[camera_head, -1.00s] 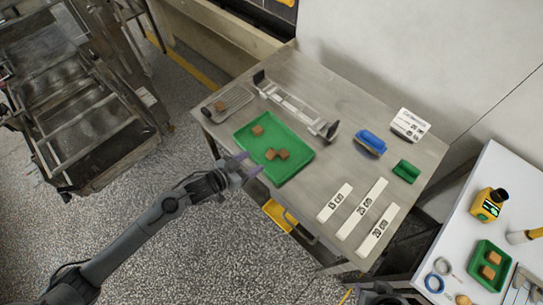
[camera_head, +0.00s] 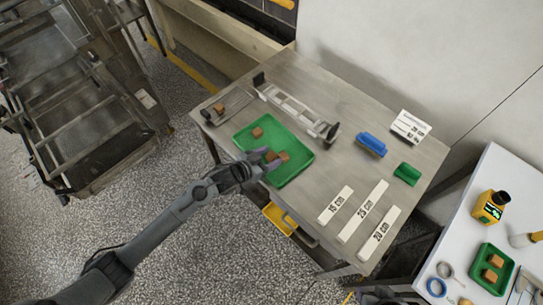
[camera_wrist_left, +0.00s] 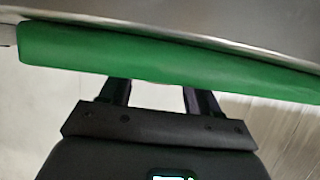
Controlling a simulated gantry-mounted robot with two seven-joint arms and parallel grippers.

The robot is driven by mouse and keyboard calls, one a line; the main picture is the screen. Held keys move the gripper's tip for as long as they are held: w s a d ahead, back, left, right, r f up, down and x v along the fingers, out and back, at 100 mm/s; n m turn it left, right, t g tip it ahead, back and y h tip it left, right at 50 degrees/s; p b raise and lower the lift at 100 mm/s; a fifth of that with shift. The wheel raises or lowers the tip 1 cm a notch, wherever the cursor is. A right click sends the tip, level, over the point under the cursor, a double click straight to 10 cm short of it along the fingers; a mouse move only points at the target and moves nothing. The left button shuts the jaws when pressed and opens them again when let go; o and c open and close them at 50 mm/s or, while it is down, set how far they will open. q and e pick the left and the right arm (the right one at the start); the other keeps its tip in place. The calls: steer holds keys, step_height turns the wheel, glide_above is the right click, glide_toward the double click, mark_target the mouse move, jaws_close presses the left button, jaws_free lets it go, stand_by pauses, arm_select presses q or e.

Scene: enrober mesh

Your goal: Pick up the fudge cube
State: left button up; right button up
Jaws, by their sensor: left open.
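Several brown fudge cubes are in view. One fudge cube (camera_head: 257,132) sits alone toward the back left of the green tray (camera_head: 288,178) on the steel table. Two more (camera_head: 284,156) lie close together near the tray's middle. My left gripper (camera_head: 268,160) is open at the tray's front left edge, its fingers reaching over the rim close to the paired cubes; contact cannot be told. In the left wrist view the tray's green side (camera_wrist_left: 160,62) hides the cubes and the fingertips. My right gripper is not in view.
A wire rack (camera_head: 232,104) with another cube stands behind the tray. A metal guide fixture (camera_head: 295,108), blue brush (camera_head: 371,144), small green dish (camera_head: 407,174) and printed length strips (camera_head: 362,211) share the table. A white side table (camera_head: 468,225) is at right.

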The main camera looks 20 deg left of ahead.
mark_target(268, 159)
arm_select(q)
steer(key=c, duration=0.9)
steer(key=shift+r, duration=0.1)
steer(key=shift+r, duration=0.35)
step_height(268, 159, up, 4)
steer(key=shift+f+p, duration=0.25)
steer(key=shift+p, duration=0.05)
steer(key=shift+s+d+r, duration=2.2)
steer(key=shift+s+d, duration=1.45)
steer(key=shift+d, duration=1.2)
steer(key=s+a+r+n+t+y, duration=0.1)
steer(key=a+r+n+y, duration=0.25)
steer(key=a, duration=0.35)
steer(key=s+a+r+n+y, duration=0.2)
steer(key=a+r+y, duration=0.1)
steer(key=a+r, duration=0.3)
step_height(268, 159, up, 12)
steer(key=s+p, duration=0.2)
steer(key=p, duration=2.1)
steer(key=shift+a+r+p, duration=0.25)
steer(key=shift+a+p, duration=0.1)
